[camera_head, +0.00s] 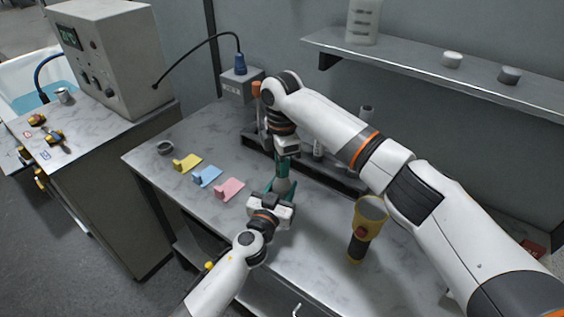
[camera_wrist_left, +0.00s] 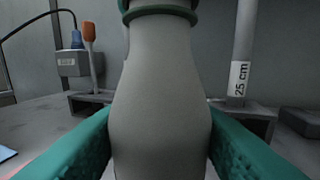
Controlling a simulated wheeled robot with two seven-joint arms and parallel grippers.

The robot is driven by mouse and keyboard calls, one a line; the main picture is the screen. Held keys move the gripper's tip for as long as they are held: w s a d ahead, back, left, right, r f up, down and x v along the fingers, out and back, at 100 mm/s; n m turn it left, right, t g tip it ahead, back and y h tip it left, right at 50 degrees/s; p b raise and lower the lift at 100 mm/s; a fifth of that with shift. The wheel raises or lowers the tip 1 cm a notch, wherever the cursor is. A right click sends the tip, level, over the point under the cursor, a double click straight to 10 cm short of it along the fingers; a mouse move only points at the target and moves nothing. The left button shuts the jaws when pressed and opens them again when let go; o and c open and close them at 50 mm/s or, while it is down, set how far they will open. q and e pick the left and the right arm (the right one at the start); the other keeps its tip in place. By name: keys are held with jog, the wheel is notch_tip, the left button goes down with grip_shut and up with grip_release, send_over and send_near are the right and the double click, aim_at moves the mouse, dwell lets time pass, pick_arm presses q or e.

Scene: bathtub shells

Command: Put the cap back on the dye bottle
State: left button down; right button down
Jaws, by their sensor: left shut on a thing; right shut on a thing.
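The dye bottle (camera_head: 282,186) is grey and upright above the worktop. My left gripper (camera_head: 280,191) is shut on its body; in the left wrist view the bottle (camera_wrist_left: 160,95) fills the space between the green finger pads. A dark green band circles its neck at the top edge of that view. My right gripper (camera_head: 284,165) points down directly over the bottle, shut, its green fingers at the bottle's top. The cap is hidden between those fingers, and I cannot tell whether it touches or sits on the neck.
Yellow (camera_head: 187,162), blue (camera_head: 207,176) and pink (camera_head: 229,188) pieces lie left on the worktop (camera_head: 300,245). A yellow-black torch-like tool (camera_head: 366,228) stands right. A dark rack (camera_head: 335,178) with upright items is behind the grippers. A wall shelf (camera_head: 420,66) hangs above.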

jog(key=m, duration=1.4)
jog(key=shift+f, duration=0.1)
jog(key=m, duration=0.7)
jog(key=shift+a, duration=0.1)
jog(key=m, duration=0.6)
jog(key=c, duration=1.1)
grip_release()
jog(key=shift+o, duration=0.2)
notch_tip(320, 180, up, 12)
